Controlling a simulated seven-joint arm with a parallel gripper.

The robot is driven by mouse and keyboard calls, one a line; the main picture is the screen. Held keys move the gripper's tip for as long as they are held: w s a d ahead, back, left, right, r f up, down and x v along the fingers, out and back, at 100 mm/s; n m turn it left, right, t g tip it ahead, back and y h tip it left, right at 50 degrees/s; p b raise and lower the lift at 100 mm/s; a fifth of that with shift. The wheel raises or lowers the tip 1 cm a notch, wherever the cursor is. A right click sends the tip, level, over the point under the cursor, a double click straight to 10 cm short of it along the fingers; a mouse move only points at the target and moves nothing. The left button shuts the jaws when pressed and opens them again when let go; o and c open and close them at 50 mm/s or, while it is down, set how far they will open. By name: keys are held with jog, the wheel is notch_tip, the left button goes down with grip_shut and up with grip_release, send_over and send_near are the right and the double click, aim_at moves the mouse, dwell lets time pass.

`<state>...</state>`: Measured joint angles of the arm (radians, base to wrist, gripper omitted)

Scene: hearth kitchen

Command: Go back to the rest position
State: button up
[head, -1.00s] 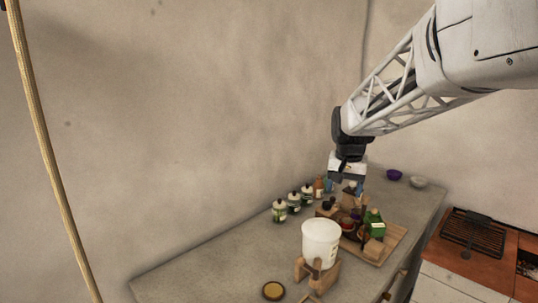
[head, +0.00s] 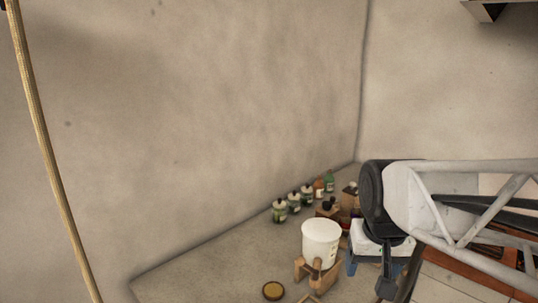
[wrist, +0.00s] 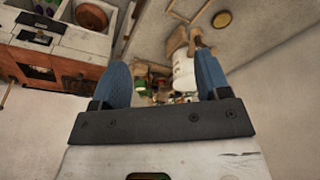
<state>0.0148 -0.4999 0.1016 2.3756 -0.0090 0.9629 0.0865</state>
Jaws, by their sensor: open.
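My gripper (head: 376,266) is at the lower right of the head view, in front of the counter's right part. The counter items show small and distant beyond the gap. My arm hides much of the right end of the counter in the head view.
A white bucket (head: 321,242) stands by a wooden stand (head: 303,268) on the grey counter (head: 215,270). A round lid (head: 273,291) lies at the front. Several bottles, one a green-labelled jar (head: 280,211), line the wall. A brown stove front (wrist: 70,69) shows in the wrist view.

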jog(key=s+f+n, duration=0.1)
jog(key=s+f, duration=0.2)
jog(key=s, duration=0.5)
jog(key=shift+s+a+f, duration=0.15)
jog(key=shift+s+f, duration=0.1)
jog(key=shift+f, duration=0.05)
jog(key=shift+o, duration=0.2)
